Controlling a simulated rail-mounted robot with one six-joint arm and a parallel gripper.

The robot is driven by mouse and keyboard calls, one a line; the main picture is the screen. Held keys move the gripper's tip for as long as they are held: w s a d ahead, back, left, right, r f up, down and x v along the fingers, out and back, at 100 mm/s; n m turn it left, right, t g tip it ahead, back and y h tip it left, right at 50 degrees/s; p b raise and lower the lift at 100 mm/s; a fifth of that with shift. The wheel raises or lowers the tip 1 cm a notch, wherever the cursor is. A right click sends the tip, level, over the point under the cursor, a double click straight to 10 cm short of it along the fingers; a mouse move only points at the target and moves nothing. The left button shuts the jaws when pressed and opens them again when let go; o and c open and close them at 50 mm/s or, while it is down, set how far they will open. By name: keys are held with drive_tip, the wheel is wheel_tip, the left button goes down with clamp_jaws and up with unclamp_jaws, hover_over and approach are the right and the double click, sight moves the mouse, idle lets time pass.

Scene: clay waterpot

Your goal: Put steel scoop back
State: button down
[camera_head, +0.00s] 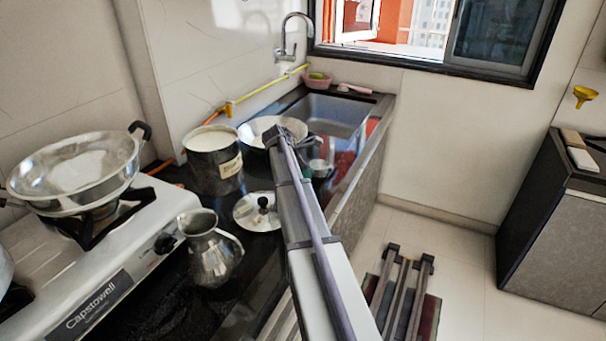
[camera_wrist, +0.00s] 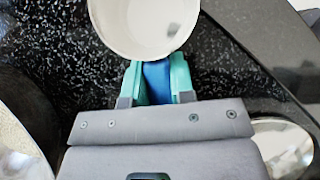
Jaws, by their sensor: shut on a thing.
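The steel scoop (camera_wrist: 145,22) shows at the top of the wrist view as a round, pale metal cup, cut off by the frame's edge. My gripper (camera_wrist: 157,72) has teal fingers on either side of a blue piece that runs to the cup, and it is shut on the scoop there. In the head view the small shiny scoop cup (camera_head: 320,168) is just right of my arm's far end, over the dark counter by the sink. My arm hides most of the gripper there. I cannot tell whether the cup touches the counter.
A milk-filled pot (camera_head: 214,160) and a wide pan (camera_head: 262,133) stand left of my arm. A lid (camera_head: 257,216) and a metal jug (camera_head: 208,247) are nearer. A stove (camera_head: 95,255) bears a large steel pan (camera_head: 75,178). The sink (camera_head: 335,112) lies behind.

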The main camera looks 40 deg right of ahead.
drive_tip(key=c, duration=1)
unclamp_jaws()
drive_tip(key=p+v, duration=1.1)
drive_tip(key=v, duration=0.2)
drive_tip(key=shift+d+r+p, duration=0.1)
drive_tip(key=shift+d+p, duration=0.1)
drive_tip(key=shift+p, duration=0.15)
